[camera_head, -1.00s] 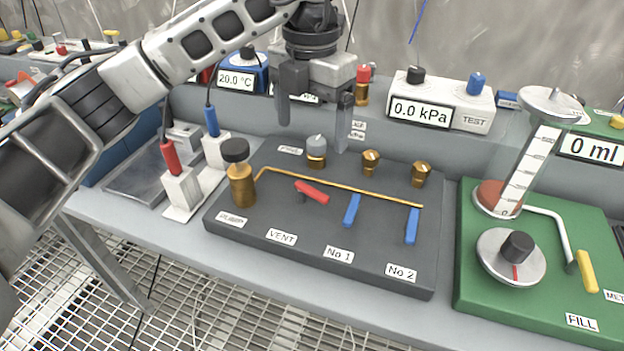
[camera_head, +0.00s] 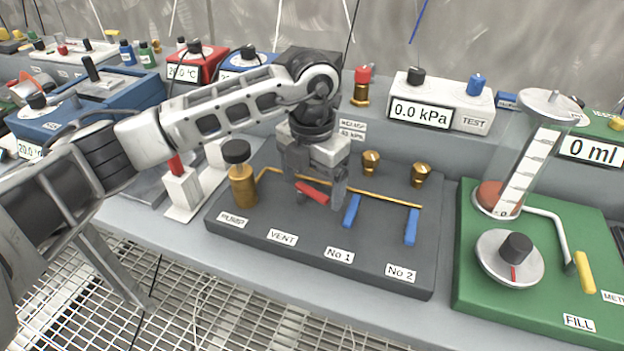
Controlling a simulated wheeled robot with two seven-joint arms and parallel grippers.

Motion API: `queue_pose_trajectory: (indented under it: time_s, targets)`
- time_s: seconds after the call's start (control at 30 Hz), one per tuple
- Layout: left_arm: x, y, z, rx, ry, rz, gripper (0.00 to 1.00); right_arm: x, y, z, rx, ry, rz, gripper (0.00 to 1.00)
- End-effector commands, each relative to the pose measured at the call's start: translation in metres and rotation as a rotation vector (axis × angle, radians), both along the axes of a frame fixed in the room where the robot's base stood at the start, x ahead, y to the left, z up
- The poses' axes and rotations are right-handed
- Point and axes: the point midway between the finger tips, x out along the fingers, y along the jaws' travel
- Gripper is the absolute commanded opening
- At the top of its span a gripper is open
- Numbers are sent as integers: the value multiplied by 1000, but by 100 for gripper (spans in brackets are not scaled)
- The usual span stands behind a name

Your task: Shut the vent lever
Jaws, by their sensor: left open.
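The vent lever is a short red handle (camera_head: 312,194) on the dark grey panel (camera_head: 250,228), above the VENT label (camera_head: 283,238). It lies at a slant, its right end lower in the picture. My left gripper (camera_head: 316,190) is open and lowered over the red lever, one finger on each side of it in the picture. I cannot tell whether a finger touches the lever. The gripper hides the grey-capped fitting behind it. My right gripper is not in view.
Two blue levers, No 1 (camera_head: 352,210) and No 2 (camera_head: 411,226), stand to the right. A brass pump with black knob (camera_head: 241,175) is at the left. A thin brass pipe (camera_head: 385,200) crosses the panel. A green board (camera_head: 540,285) with a cylinder is further right.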

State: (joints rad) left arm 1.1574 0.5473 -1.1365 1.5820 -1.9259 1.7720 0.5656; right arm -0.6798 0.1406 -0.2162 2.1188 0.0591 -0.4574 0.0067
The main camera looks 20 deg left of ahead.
Motion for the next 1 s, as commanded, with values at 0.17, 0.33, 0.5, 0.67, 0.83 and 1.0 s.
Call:
queue_pose_trajectory:
  time_s: [0.17, 0.33, 0.5, 0.67, 0.83, 1.0]
  targets:
    - [0, 0, 0, 0, 0, 0, 43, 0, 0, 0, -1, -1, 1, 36]
    - [1, 0, 0, 0, -1, 19, 43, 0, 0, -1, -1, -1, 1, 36]
    - [5, -1, 0, 0, -2, 185, 43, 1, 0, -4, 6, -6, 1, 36]
    - [8, -1, 0, 1, -1, 318, 43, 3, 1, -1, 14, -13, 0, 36]
    - [8, -1, 1, 1, -1, 343, 43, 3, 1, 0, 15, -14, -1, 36]
    - [9, -1, 1, -1, -2, 342, 71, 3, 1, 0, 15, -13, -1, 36]
